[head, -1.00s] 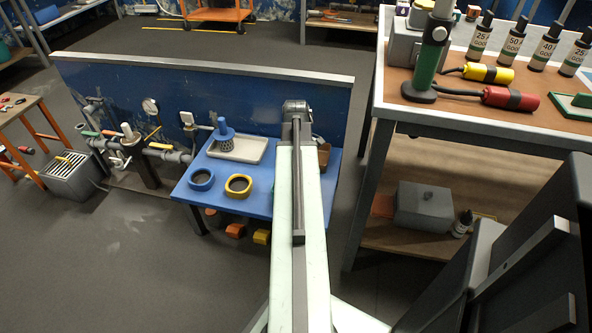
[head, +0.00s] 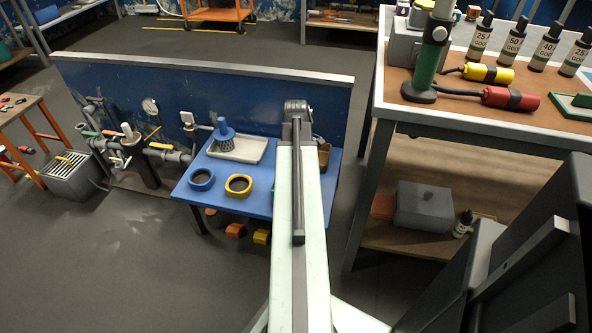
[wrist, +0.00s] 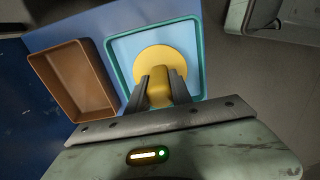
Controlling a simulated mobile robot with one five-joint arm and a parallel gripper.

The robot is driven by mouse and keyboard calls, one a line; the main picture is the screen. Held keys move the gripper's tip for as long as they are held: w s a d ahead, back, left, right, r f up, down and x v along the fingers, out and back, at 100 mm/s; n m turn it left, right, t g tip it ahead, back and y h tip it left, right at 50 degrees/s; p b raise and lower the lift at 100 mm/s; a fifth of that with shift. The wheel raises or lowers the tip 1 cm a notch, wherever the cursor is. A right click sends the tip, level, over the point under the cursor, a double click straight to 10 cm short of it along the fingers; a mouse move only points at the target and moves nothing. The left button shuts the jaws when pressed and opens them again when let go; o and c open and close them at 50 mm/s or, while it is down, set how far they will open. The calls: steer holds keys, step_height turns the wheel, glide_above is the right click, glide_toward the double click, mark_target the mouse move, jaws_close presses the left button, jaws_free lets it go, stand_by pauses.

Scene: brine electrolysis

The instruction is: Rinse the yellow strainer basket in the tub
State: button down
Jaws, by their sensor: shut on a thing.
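In the wrist view, my gripper (wrist: 159,80) is shut on the knob of the yellow strainer basket (wrist: 160,57). The basket shows from above as a round yellow disc with a thick knob between the two dark fingers. It is over the light-blue inside of the tub, whose teal rim (wrist: 112,70) surrounds it in the picture. I cannot tell how deep the basket sits or whether it touches the water. In the head view, my own arm hides the gripper, the basket and nearly all of the tub.
A brown tray (wrist: 75,80) lies left of the tub. On the blue table (head: 215,206), a blue strainer (head: 223,132) stands on a whitish tray (head: 250,155); a blue ring (head: 202,180) and a yellow ring (head: 239,185) lie in front. A blue wall panel (head: 250,98) stands behind.

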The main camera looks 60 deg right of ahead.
step_height(320, 180, up, 13)
steer(key=p, duration=1.2)
steer(key=shift+p, duration=0.4)
steer(key=shift+f, duration=0.2)
steer(key=shift+w, duration=0.1)
